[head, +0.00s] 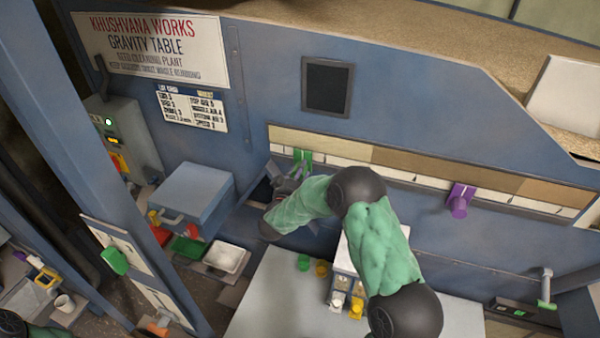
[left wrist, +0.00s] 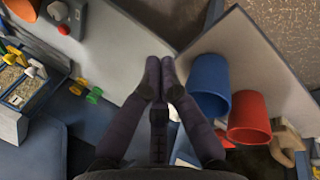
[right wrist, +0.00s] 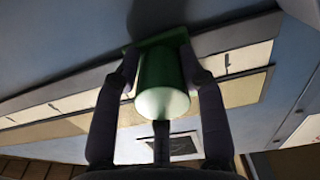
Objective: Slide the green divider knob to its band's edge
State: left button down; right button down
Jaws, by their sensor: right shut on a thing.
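The green divider knob (head: 307,156) sits on the rail near the left end of the long banded strip (head: 330,149), within its pale leftmost band. A darker tan band begins to the right of it. In the right wrist view the knob (right wrist: 162,85) is a green cylinder with a pale end, on a green plate. My right gripper (head: 287,177) has a finger on each side of it and is shut on it. My left gripper (left wrist: 160,68) shows only in the left wrist view, its fingertips close together with nothing between them.
A purple knob (head: 461,199) sits further right on the same rail. Below, a grey table (head: 268,298) carries small cups and a stand. A blue box (head: 192,191) is at left. Blue (left wrist: 209,84) and red (left wrist: 249,117) cups show beside my left gripper in its wrist view.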

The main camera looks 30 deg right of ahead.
jog(key=s+d+b, duration=0.5)
jog(key=s+d, duration=0.8)
jog(key=s, duration=0.3)
jog(key=shift+d+f+b, duration=0.2)
jog(key=shift+f+b, duration=0.1)
jog(key=shift+f, duration=0.15)
jog(key=c, duration=0.7)
grip_release()
jog(key=shift+c, duration=0.2)
jog(key=shift+d+r, duration=0.1)
jog(key=shift+r, duration=0.15)
jog(key=v, duration=1.2)
